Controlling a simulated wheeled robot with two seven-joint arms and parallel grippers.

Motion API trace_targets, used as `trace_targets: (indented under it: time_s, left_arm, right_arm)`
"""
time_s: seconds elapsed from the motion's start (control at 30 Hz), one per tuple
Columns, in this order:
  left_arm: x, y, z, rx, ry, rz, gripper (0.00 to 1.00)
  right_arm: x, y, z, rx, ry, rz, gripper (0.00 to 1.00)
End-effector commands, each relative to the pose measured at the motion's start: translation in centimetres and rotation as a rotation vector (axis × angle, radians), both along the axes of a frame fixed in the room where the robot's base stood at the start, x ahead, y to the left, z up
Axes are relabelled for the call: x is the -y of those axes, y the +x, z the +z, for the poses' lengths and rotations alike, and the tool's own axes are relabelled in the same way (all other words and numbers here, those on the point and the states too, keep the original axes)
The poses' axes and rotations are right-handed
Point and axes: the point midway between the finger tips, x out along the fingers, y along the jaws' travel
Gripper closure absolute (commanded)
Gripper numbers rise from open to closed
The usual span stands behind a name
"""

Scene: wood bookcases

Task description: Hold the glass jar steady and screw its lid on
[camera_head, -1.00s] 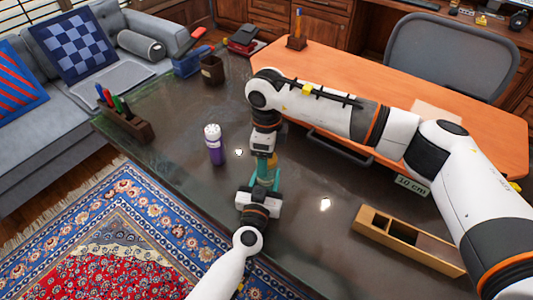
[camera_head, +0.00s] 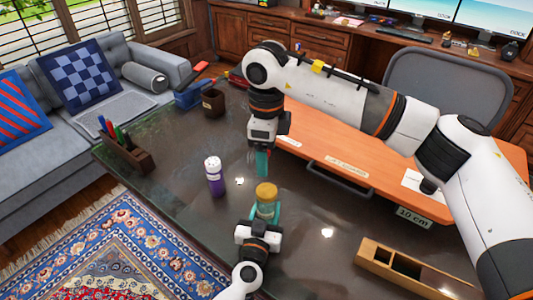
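The glass jar (camera_head: 266,208) stands upright on the dark glossy desk, below the centre of the picture. The gold-yellow lid (camera_head: 267,191) sits on top of the jar; whether its thread is tight cannot be seen. My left gripper (camera_head: 265,213) comes from the bottom and is shut around the jar's body, with teal fingers at its sides. My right gripper (camera_head: 261,164) points down above and slightly behind the lid, apart from it. Its teal fingers overlap in this view, so I cannot tell their opening.
A wooden tray (camera_head: 405,268) lies at the right front, near a "10 cm" label (camera_head: 413,217). A pen holder (camera_head: 127,154) and dark cup (camera_head: 213,101) stand farther left.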

Motion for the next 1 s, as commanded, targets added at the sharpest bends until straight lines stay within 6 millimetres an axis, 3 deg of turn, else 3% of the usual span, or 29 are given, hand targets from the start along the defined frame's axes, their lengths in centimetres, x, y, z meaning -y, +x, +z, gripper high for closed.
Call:
trace_targets:
  time_s: [0.03, 0.07, 0.2, 0.57, 0.67, 1.0]
  left_arm:
    - [0.0, 0.0, 0.0, 0.0, 0.0, 0.0, 1.0]
    - [0.0, 0.0, 0.0, 0.0, 0.0, 0.0, 0.54]
    - [0.0, 0.0, 0.0, 0.0, 0.0, 0.0, 0.31]
    - [-0.1, -0.5, 0.0, -0.001, 0.0, 0.0, 0.3]
    - [-0.4, -1.7, -0.1, -0.003, 0.002, 0.0, 0.3]
    - [-2.0, -8.6, -0.1, -0.003, 0.001, 0.0, 0.3]
  right_arm:
    - [0.0, 0.0, 0.0, 0.0, 0.0, 0.0, 0.27]
    - [0.0, 0.0, 0.0, 0.0, 0.0, 0.0, 0.27]
    - [0.0, 0.0, 0.0, 0.0, 0.0, 0.0, 0.27]
    - [0.0, 0.0, 0.0, 0.0, 0.0, 0.001, 0.27]
    - [0.0, 0.0, 0.2, 0.0, 0.0, 0.001, 0.27]
    - [0.0, 0.0, 0.5, 0.0, 0.0, 0.0, 0.27]
